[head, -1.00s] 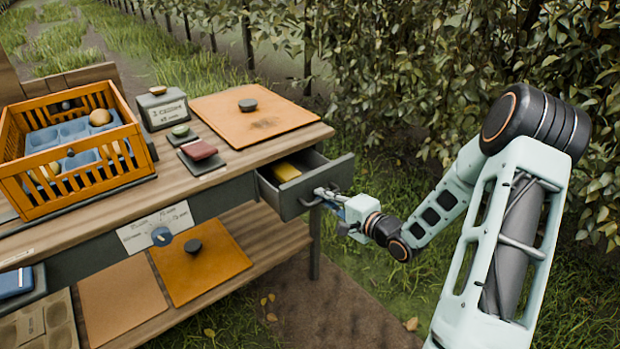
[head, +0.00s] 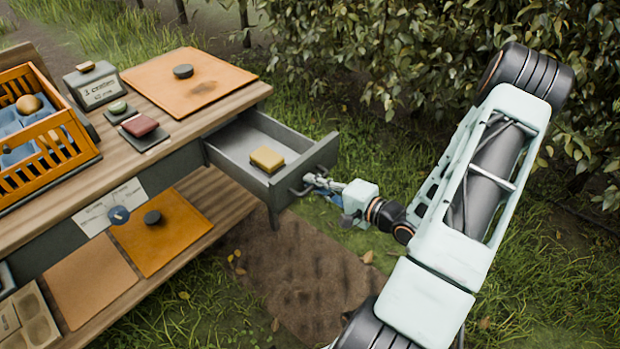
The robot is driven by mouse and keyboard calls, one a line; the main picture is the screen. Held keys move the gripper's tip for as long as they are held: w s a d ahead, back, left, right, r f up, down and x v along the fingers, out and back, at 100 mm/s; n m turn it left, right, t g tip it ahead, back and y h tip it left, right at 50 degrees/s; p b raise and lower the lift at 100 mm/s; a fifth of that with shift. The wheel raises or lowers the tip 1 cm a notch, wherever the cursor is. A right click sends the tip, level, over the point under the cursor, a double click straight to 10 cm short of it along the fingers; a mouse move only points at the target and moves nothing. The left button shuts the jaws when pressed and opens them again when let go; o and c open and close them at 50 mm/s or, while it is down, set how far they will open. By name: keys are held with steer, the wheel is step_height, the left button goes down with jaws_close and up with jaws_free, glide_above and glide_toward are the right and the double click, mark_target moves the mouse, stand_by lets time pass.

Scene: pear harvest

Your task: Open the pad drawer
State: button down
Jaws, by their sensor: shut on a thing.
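The grey pad drawer (head: 237,155) is pulled well out of the right end of the wooden bench. A yellow pad (head: 267,159) lies inside it, near the front panel. The drawer's bar handle (head: 300,190) is on the outside of the front panel. My gripper (head: 314,181) is at the handle and shut on it; the fingertips are small and partly hidden.
An orange crate (head: 52,167) with blue trays and a pear stands on the bench (head: 175,133) at the left. A tan board (head: 215,92) with a dark knob lies at the back. Several boards lie on the lower shelf (head: 205,190). A leafy hedge (head: 400,60) stands behind my arm.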

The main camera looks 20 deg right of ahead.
steer(key=c, duration=2.3)
jaws_free()
steer(key=v, duration=1.2)
